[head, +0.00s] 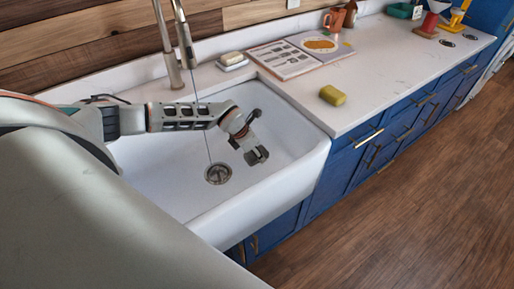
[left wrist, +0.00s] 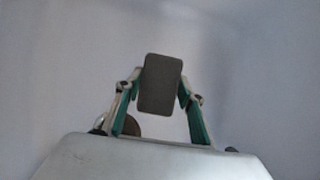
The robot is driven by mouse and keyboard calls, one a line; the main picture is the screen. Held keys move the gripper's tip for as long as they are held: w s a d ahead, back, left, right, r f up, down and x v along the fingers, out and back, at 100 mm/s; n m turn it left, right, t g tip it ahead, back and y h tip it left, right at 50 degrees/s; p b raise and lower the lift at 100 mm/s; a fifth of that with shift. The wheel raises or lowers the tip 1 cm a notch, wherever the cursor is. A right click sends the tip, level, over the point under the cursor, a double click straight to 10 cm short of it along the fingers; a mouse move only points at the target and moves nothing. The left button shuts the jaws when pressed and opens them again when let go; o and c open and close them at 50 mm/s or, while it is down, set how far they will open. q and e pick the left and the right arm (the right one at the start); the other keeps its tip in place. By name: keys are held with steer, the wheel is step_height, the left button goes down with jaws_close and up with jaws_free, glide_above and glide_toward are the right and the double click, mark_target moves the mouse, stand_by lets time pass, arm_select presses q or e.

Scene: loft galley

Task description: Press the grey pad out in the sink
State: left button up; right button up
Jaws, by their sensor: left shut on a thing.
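The grey pad (left wrist: 160,85) is a dark flat block with rounded corners, held between the two fingertips of my left gripper (left wrist: 161,92) in the left wrist view. In the head view my left gripper (head: 250,138) is inside the white sink (head: 165,190), to the right of the drain (head: 218,173). There the pad is hard to tell from the dark fingers. The gap between pad and sink bottom cannot be judged. My right gripper is not in view.
A tall tap (head: 173,50) stands behind the sink, with a thin line running down from it towards the drain. A soap dish (head: 232,61), an open book (head: 283,59) and a yellow sponge (head: 332,95) are on the counter (head: 385,75). The sink's front is clear.

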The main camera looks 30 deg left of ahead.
mark_target(259, 168)
arm_select(q)
step_height(259, 168, down, 4)
steer(key=shift+b, duration=0.85)
steer(key=shift+f, duration=0.35)
steer(key=shift+f+b, duration=0.25)
steer(key=shift+b, duration=0.25)
steer(key=shift+f, duration=0.25)
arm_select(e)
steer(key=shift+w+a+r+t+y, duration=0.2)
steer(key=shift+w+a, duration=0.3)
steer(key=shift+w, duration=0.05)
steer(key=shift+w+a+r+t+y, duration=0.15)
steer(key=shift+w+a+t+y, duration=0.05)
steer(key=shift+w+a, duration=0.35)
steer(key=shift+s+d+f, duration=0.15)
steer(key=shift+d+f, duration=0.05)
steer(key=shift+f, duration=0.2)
arm_select(q)
steer(key=shift+f+b, duration=0.55)
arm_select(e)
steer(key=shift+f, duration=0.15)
arm_select(q)
steer(key=shift+f, duration=0.15)
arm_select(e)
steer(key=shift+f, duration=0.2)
